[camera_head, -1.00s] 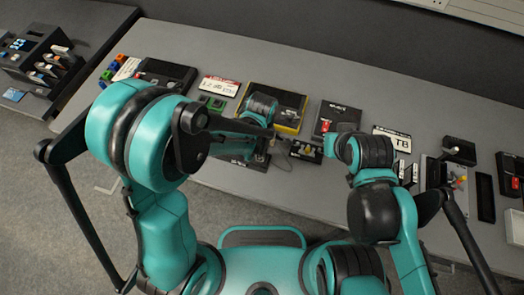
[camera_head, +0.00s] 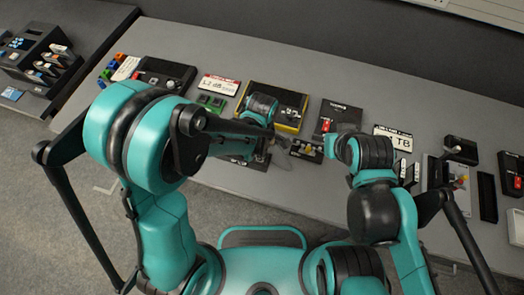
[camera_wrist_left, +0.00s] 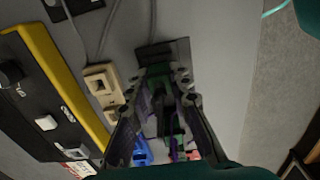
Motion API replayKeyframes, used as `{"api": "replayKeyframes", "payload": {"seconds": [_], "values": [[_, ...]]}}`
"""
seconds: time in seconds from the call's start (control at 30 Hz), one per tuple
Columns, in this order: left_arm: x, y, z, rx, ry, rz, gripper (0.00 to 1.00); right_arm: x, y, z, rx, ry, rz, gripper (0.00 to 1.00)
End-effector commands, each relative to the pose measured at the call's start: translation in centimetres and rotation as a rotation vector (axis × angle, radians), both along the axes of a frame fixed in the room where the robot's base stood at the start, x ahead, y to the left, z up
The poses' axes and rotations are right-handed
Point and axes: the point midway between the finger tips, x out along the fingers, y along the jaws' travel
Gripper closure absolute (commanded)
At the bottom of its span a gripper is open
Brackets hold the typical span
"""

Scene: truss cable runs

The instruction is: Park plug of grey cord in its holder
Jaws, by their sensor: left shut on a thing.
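My left gripper (camera_wrist_left: 160,82) is shut, with its fingertips close together at a dark piece beside a black block (camera_wrist_left: 178,48) on the grey bench. A grey cord (camera_wrist_left: 152,20) runs from the top of the left wrist view down to this spot. The plug between the fingers is mostly hidden, and I cannot tell whether it sits in a holder. In the head view the left gripper (camera_head: 272,135) is above the bench, partly covered by its own arm.
Beige sockets (camera_wrist_left: 100,80) with cords stand left of the gripper in the wrist view, beside a black box with a yellow edge (camera_wrist_left: 62,75). A black box with knobs (camera_head: 306,151) stands close to the left gripper. Bare bench shows at the wrist view's right.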

Motion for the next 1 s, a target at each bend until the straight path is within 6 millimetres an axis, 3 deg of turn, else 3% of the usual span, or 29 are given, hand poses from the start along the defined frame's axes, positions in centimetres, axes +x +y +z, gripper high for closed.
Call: {"api": "replayKeyframes", "payload": {"seconds": [0.43, 0.47, 0.53, 1.0], "values": [[0.01, -0.01, -0.02, 0.0, 0.0, 0.0, 1.0, 0.0, 0.0, -0.27, 0.0, 0.0, 0.0, 1.0], [0.01, -0.01, -0.03, 0.0, 0.0, 0.0, 0.73, 0.0, 0.0, -0.27, 0.0, 0.0, 0.0, 1.0], [0.01, -0.01, -0.03, 0.0, 0.0, 0.0, 0.56, 0.0, 0.0, -0.27, 0.0, 0.0, 0.0, 1.0], [0.0, 0.0, 0.04, 0.0, 0.0, 0.0, 0.56, 0.0, 0.0, -0.21, 0.0, 0.0, 0.0, 1.0]]}}
